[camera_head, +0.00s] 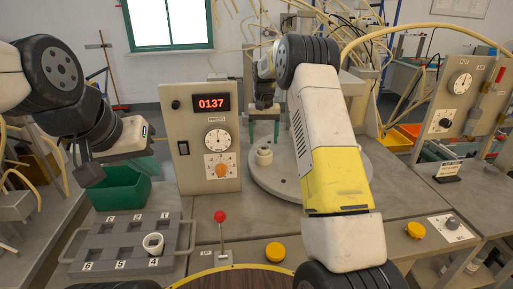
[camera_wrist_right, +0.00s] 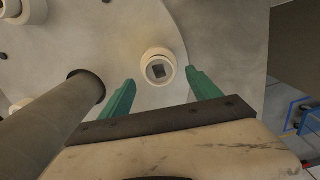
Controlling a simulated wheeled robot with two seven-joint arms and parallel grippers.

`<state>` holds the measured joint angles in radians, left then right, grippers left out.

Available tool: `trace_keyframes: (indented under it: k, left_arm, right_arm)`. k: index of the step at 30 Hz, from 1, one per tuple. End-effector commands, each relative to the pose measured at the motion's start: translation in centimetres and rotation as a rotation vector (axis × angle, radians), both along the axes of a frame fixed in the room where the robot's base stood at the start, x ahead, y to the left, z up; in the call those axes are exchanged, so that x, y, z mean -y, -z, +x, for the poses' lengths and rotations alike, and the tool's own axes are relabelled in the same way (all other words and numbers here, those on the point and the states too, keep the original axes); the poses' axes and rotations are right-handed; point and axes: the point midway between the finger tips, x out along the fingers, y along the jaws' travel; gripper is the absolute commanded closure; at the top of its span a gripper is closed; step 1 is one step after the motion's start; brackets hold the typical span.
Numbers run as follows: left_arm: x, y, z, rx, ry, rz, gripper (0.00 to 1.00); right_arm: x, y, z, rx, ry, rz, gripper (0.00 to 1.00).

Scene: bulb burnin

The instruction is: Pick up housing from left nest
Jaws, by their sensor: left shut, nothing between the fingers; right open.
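A cream, ring-shaped housing (camera_head: 264,155) stands on the grey round plate (camera_head: 262,182) in the head view. In the right wrist view the housing (camera_wrist_right: 158,67) is seen from above, with a dark square opening. My right gripper (camera_head: 264,128) is open above it. Its green fingers in the right wrist view (camera_wrist_right: 160,78) are apart, one to each side of the housing, not closed on it. My left gripper (camera_head: 135,150) is shut and empty above the green bin; its fingertips are hard to make out. Another whitish ring-shaped part (camera_head: 153,243) sits in the numbered tray.
The green bin (camera_head: 118,193) and grey numbered tray (camera_head: 100,245) are at left. A panel (camera_head: 200,140) reading 0137 stands behind. A red-knobbed lever (camera_head: 220,217) and yellow button (camera_head: 275,252) are in front. In the right wrist view, a dark column (camera_wrist_right: 62,115) stands left of the fingers.

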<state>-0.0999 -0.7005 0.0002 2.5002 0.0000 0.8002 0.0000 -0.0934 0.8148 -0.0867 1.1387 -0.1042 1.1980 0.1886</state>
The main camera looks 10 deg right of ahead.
Motion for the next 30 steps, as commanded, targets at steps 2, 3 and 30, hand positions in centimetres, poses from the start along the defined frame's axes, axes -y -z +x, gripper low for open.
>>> trace_keyframes:
  k: [2, 3, 30]
  left_arm:
    - [0.0, 0.0, 0.0, 0.000, 0.000, 0.000, 1.00]
    - [0.0, 0.0, 0.0, 0.000, 0.000, 0.000, 1.00]
    - [0.0, 0.0, 0.0, 0.000, 0.000, 0.000, 1.00]
  right_arm:
    - [0.0, 1.4, -0.4, -0.004, 0.000, -0.001, 0.28]
    - [0.0, 2.0, -0.3, -0.002, 0.000, 0.000, 0.28]
    - [0.0, 3.4, -0.2, 0.001, -0.001, 0.000, 0.92]
